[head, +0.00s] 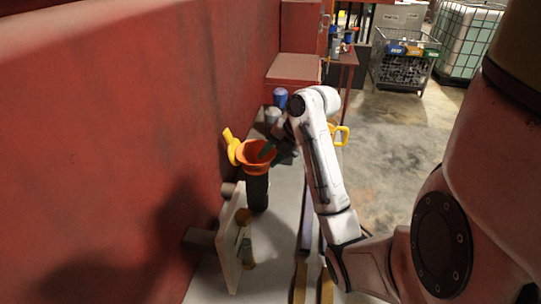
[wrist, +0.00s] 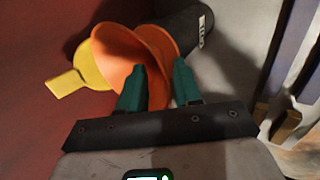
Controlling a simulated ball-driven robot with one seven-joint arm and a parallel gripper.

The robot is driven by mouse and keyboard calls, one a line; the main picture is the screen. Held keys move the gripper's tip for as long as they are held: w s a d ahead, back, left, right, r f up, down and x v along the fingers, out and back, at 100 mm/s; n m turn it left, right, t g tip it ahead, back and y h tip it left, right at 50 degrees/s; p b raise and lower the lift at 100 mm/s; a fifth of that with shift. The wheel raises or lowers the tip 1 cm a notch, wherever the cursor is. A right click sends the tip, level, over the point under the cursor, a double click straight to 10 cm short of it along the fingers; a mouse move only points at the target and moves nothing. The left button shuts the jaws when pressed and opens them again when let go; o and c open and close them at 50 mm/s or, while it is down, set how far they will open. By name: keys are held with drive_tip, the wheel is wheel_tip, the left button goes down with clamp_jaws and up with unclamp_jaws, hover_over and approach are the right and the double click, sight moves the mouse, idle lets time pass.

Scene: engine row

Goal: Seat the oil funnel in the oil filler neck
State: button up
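The orange oil funnel (head: 257,150) sits at the top of an upright black cylinder (head: 257,194); its bowl (wrist: 128,48) fills the upper middle of the wrist view. The cylinder (wrist: 181,27) shows behind it with a small white label. I cannot tell whether this cylinder is the oil filler neck, and the funnel's lower end is hidden. My gripper (wrist: 158,84) has its teal fingers apart at the funnel's rim, with part of the orange wall between them. Clear gaps show beside the wall. In the head view my gripper (head: 268,151) reaches the funnel from the right.
A yellow piece with a tab (wrist: 68,80) lies against the funnel's left side. A pale upright panel (head: 230,243) stands in front of the cylinder. A red wall (head: 120,120) is close on the left. Blue and grey canisters (head: 280,97) stand behind.

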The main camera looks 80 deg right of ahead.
drive_tip(key=shift+p+v, duration=3.25)
drive_tip(key=shift+v, duration=2.15)
